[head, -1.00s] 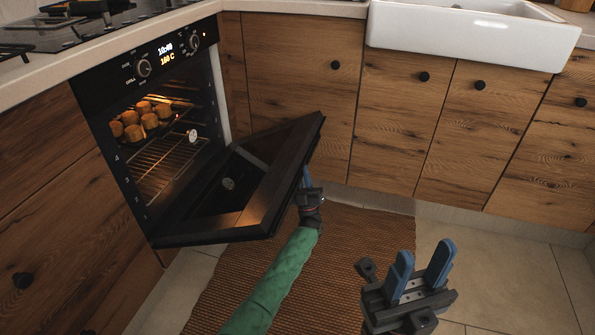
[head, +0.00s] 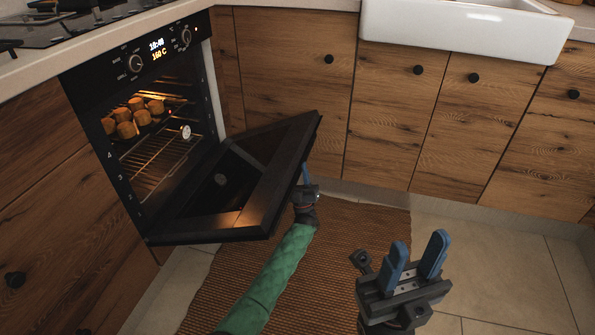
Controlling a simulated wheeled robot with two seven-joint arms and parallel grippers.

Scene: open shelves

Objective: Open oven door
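The oven (head: 118,95) is built into the cabinets at left, with its panel lit. Its black door (head: 270,190) is hinged at the bottom and tilted down well open, its outer edge towards me. Inside, several browned muffins (head: 134,115) sit on an upper tray above a wire rack (head: 160,165). My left gripper (head: 306,175), on the green arm, is at the outer side of the door near its upper right edge. Its fingers are mostly hidden, so whether they hold the handle does not show. My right gripper (head: 414,260) is open and empty, to the right of the door.
A woven brown rug (head: 340,250) covers the floor below the door, with pale tiles (head: 500,270) to its right. Wooden cabinets (head: 290,80) with black knobs line the back under a white sink (head: 455,28). A cooktop (head: 70,30) is above the oven.

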